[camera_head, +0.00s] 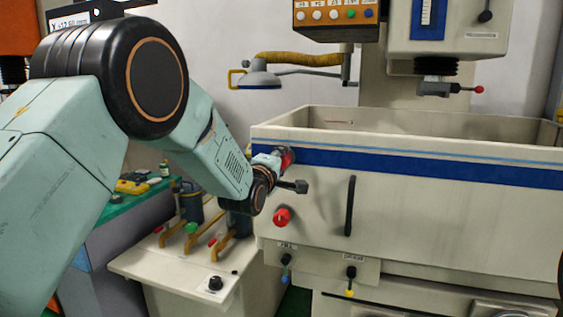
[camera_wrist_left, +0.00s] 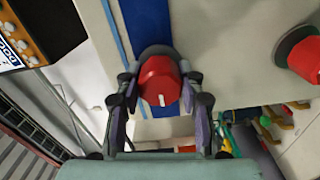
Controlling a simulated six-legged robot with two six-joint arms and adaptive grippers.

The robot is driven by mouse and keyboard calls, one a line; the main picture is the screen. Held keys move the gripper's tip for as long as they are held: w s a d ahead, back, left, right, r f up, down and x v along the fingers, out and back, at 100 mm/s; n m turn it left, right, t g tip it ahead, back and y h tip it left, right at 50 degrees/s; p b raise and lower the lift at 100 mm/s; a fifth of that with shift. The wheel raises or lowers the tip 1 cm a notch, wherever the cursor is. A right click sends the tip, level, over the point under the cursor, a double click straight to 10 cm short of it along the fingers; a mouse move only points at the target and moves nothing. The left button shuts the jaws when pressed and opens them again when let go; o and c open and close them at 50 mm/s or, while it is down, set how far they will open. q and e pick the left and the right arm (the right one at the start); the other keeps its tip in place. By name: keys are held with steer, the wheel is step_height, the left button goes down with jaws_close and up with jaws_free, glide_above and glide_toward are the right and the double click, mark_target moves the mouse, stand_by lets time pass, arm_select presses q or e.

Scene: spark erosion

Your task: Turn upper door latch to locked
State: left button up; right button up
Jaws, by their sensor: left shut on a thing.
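The upper door latch, a red knob (camera_wrist_left: 159,84) with a white mark on its near face, sits on a dark round base over the tank's blue stripe. My left gripper (camera_wrist_left: 160,90) is shut on it, with one finger on each side. In the head view the upper latch (camera_head: 287,156) shows only partly behind my left gripper (camera_head: 278,160) at the tank's left front corner. The lower latch, a second red knob (camera_head: 282,216), is apart below it; it also shows at the right of the wrist view (camera_wrist_left: 300,54). My right gripper is not in view.
The tank (camera_head: 420,205) has a black vertical handle (camera_head: 350,205) right of the latches. Below are small blue and yellow valves (camera_head: 350,282). A cabinet (camera_head: 190,270) with pipes and filters stands left. A lamp (camera_head: 262,79) hangs above the tank's left end.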

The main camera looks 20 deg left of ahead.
arm_select(q)
steer(key=shift+r, duration=0.2)
steer(key=o, duration=1.2)
steer(key=shift+a+f, duration=0.1)
steer(key=shift+a, duration=0.05)
steer(key=s, duration=1.2)
steer(key=shift+a, duration=0.15)
